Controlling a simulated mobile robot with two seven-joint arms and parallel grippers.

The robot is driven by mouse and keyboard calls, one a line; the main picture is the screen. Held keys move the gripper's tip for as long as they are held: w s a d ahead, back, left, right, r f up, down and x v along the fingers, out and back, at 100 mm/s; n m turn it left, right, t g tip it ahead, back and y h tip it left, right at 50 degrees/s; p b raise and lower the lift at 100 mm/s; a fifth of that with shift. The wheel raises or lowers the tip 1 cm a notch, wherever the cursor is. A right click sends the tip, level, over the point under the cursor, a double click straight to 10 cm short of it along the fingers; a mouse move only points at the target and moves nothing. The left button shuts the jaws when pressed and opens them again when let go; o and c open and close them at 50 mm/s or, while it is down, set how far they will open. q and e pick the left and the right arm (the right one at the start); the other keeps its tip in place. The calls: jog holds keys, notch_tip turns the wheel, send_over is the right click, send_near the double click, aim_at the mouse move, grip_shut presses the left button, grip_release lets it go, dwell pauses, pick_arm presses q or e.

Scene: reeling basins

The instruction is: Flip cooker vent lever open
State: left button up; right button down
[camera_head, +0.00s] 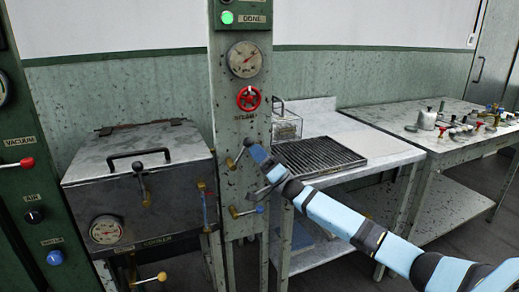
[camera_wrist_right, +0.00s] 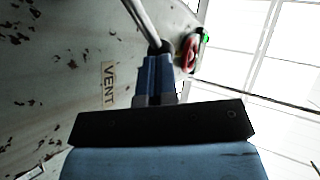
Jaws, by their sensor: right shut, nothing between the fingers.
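The cooker (camera_head: 90,188) is a worn grey metal box with a lid handle and a gauge. Beside it stands a speckled grey-green post (camera_head: 226,110). A small lever with a brass end (camera_head: 231,164) sticks out of the post, right by my right gripper (camera_head: 249,146). In the wrist view the right gripper (camera_wrist_right: 158,72) has its blue fingers together, empty. A grey metal rod (camera_wrist_right: 143,22) passes at the fingertips; whether they touch cannot be told. A VENT label (camera_wrist_right: 108,83) is on the panel beside the fingers. My left gripper does not show.
A red steam handwheel (camera_head: 249,98) and a gauge (camera_head: 244,59) sit above on the post. A bench with a dark grate (camera_head: 320,156) stands behind my right arm.

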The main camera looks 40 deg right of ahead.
aim_at(245, 143)
jog(key=r+n+g+p, duration=0.1)
jog(key=n+g+p, duration=0.1)
jog(key=a+r+n+g+y+p, duration=0.1)
jog(key=p, duration=0.1)
jog(key=shift+w+a+r+n+g, duration=0.1)
jog(key=shift+w+r+n+g, duration=0.05)
jog(key=shift+r+n+g, duration=0.25)
jog(key=n+g+p, duration=0.1)
jog(key=p, duration=0.1)
jog(key=a+n+g+p, duration=0.1)
jog(key=p, duration=0.1)
jog(key=shift+w+a+r+g, duration=0.2)
jog(key=shift+a+r+g, duration=0.1)
jog(key=shift+g, duration=0.1)
jog(key=shift+a+p, duration=0.25)
jog(key=shift+p, duration=0.2)
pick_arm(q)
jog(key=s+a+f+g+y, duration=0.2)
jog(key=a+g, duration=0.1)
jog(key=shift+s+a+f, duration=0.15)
pick_arm(e)
jog(key=shift+w+a, duration=0.1)
jog(key=shift+a, duration=0.05)
pick_arm(q)
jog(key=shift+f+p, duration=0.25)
jog(key=shift+p, duration=0.05)
pick_arm(e)
jog(key=shift+f, duration=0.1)
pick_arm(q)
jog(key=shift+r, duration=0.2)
